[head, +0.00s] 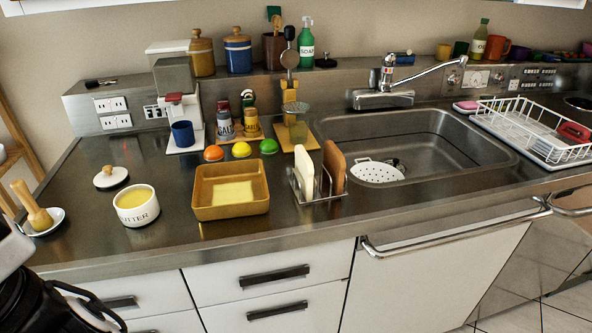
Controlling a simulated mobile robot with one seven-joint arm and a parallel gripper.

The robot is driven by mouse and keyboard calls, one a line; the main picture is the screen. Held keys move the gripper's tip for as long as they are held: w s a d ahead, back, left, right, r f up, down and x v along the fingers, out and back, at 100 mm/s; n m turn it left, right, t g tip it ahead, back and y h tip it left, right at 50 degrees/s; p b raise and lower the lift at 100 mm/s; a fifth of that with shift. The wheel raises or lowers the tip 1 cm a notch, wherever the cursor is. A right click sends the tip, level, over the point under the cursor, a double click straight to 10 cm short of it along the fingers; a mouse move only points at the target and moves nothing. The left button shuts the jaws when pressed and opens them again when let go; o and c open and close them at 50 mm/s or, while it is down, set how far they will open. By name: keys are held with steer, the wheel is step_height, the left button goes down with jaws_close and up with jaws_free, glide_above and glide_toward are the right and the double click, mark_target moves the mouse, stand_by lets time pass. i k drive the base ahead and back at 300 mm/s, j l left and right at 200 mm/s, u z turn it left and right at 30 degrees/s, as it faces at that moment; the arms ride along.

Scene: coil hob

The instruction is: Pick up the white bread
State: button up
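The white bread (304,173) is a pale slice standing upright in a small wire rack (318,197) on the steel counter. A brown slice (334,166) stands in the same rack, just to the right of the white one, with a narrow gap between them. Part of my arm shows in black and white at the lower left corner, well to the left of the rack. The fingers of my gripper are not visible.
A tan square dish (230,190) with yellow contents stands left of the rack. A butter pot (137,206) is farther left. The sink (418,148) lies right of the rack, holding a white strainer (377,172).

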mark_target(305, 166)
steer(key=l, duration=0.3)
steer(key=i+l, duration=0.15)
steer(key=l, duration=0.15)
steer(key=i+l, duration=0.2)
steer(key=i, duration=0.35)
